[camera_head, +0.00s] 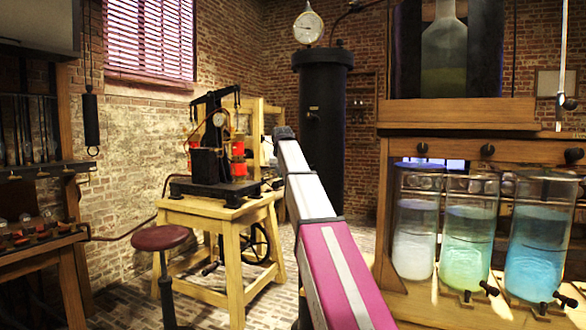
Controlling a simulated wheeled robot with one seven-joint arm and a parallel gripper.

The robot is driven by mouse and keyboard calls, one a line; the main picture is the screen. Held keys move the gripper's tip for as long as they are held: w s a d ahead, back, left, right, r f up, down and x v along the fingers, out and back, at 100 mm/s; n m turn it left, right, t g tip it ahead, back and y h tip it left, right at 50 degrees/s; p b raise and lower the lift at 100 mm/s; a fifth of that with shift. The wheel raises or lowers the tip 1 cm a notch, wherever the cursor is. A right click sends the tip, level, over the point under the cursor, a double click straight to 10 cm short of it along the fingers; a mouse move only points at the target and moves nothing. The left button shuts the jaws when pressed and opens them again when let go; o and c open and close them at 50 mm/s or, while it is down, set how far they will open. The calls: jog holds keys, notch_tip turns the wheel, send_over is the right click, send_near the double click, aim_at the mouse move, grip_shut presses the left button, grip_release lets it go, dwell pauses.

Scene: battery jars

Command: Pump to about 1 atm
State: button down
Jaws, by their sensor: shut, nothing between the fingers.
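A tall black cylinder (323,135) stands against the back brick wall. A round white gauge (307,28) sits on its top; its needle and scale are too small to read. A black machine (213,140) with red-orange parts and a small brass-rimmed dial (219,119) stands on a wooden stand (195,208). A spoked wheel (255,242) shows low in the stand. I cannot tell which part is the pump handle. My magenta and white arm reaches from the bottom to a dark end left of the cylinder. No gripper fingers show.
A round red stool (160,238) stands before the machine. At right, a wooden bench holds several glass jars of pale, green and blue liquid (539,255). A dark shelf and worktable are at left. Brick floor (128,297) shows between worktable and stool.

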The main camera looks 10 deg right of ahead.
aim_at(282, 181)
notch_tip(282, 181, down, 6)
jog(key=shift+r, duration=0.25)
notch_tip(282, 181, up, 14)
jog(key=shift+r, duration=0.2)
dwell(0.4)
notch_tip(282, 181, down, 15)
jog(key=shift+r, duration=0.2)
notch_tip(282, 181, up, 15)
jog(key=shift+f, duration=0.15)
dwell(0.6)
dwell(0.3)
notch_tip(282, 181, up, 4)
dwell(0.4)
